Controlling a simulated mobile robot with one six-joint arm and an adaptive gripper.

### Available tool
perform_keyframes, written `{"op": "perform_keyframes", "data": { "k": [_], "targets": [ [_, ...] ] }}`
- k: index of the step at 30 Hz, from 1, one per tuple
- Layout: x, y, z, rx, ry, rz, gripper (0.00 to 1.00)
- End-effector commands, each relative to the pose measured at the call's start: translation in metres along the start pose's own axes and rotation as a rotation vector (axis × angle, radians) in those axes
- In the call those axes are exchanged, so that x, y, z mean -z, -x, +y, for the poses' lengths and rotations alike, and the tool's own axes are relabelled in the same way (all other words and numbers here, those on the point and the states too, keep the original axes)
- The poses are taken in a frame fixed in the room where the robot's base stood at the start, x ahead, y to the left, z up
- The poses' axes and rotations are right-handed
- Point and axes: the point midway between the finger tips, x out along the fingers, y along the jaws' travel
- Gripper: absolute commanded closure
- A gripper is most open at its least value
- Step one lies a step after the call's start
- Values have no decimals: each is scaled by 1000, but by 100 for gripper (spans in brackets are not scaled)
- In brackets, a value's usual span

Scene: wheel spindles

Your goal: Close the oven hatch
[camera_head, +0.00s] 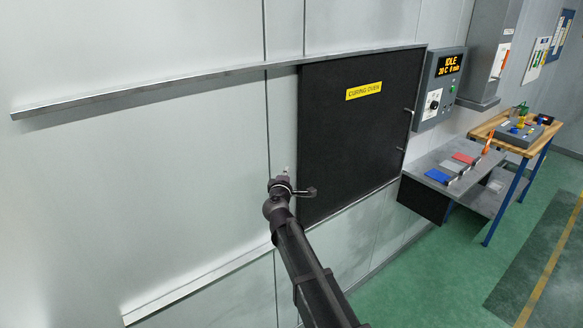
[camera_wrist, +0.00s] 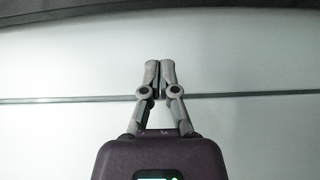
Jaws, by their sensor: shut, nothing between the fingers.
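The oven hatch (camera_head: 350,140) is a dark, flat panel with a yellow "CURING OVEN" label, at the right end of two long metal rails. Its right edge reaches the upper rail's right end, close to the control box. Small metal fittings show along that edge. My gripper (camera_head: 285,173) is at the hatch's left edge in the head view; whether it touches is unclear. In the wrist view my gripper (camera_wrist: 159,68) has its fingers together, empty, in front of a pale wall surface with a seam. A dark band (camera_wrist: 150,5) crosses the top there.
The upper rail (camera_head: 150,92) and lower rail (camera_head: 190,290) run left along the pale wall, clear of objects. A control box (camera_head: 443,85) reading "IDLE" hangs right of the hatch. A grey shelf (camera_head: 425,163) and a wooden bench (camera_head: 520,135) stand further right.

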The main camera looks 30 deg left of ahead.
Motion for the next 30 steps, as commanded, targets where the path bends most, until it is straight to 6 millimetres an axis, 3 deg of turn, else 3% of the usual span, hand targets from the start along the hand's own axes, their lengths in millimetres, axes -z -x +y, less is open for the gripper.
{"op": "perform_keyframes", "data": {
  "k": [1,6,12,30],
  "targets": [
    [-2,13,0,0,0,0,100],
    [-3,38,0,0,0,-1,100],
    [-3,55,0,0,0,-3,100],
    [-4,59,0,0,0,-5,100]
  ]
}}
